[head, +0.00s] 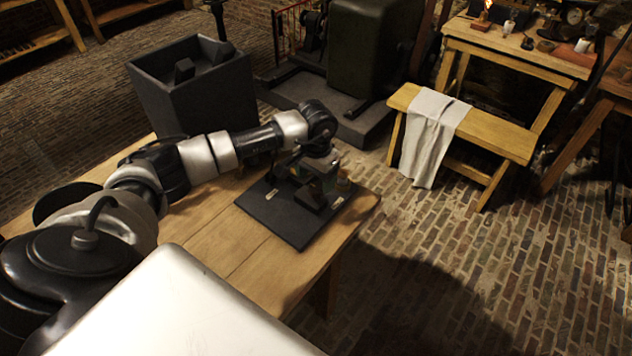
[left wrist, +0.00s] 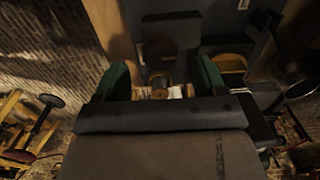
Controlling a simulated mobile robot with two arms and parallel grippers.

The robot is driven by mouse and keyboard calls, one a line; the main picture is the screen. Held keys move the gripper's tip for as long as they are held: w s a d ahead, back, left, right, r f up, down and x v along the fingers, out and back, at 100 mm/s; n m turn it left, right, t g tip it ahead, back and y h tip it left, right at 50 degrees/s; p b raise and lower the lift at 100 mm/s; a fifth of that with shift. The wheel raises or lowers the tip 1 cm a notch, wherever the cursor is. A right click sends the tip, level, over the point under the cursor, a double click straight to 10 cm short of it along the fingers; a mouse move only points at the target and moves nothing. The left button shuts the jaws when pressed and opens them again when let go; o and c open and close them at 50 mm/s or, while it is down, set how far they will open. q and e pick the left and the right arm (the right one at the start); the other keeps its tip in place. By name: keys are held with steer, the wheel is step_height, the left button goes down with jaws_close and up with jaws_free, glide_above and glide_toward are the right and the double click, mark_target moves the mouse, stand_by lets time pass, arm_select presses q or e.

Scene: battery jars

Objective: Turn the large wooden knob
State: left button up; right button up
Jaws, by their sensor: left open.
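My left gripper (head: 318,184) reaches down over a black board (head: 276,218) on the wooden table and hides much of what stands there. In the left wrist view its green-sided fingers (left wrist: 162,76) are spread apart. A round tan wooden piece, seemingly the large wooden knob (left wrist: 229,62), shows beyond the right finger, outside the gap. A smaller brown round part (left wrist: 158,82) and a pale label show between the fingers; I cannot tell whether they touch. In the head view, a small brown part (head: 343,182) shows just right of the gripper. My right gripper is not in view.
The wooden table (head: 225,235) is bare in front of the board and ends just right of it. A dark open box (head: 190,95) stands behind the table. A bench with a pale cloth (head: 432,135) stands on the brick floor at the right.

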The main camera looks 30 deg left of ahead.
mark_target(316, 187)
arm_select(q)
step_height(316, 187, down, 3)
steer(key=shift+w+f, duration=0.1)
steer(key=shift+f, duration=0.15)
steer(key=shift+c, duration=1.1)
steer(key=c, duration=0.5)
steer(key=shift+c, duration=1)
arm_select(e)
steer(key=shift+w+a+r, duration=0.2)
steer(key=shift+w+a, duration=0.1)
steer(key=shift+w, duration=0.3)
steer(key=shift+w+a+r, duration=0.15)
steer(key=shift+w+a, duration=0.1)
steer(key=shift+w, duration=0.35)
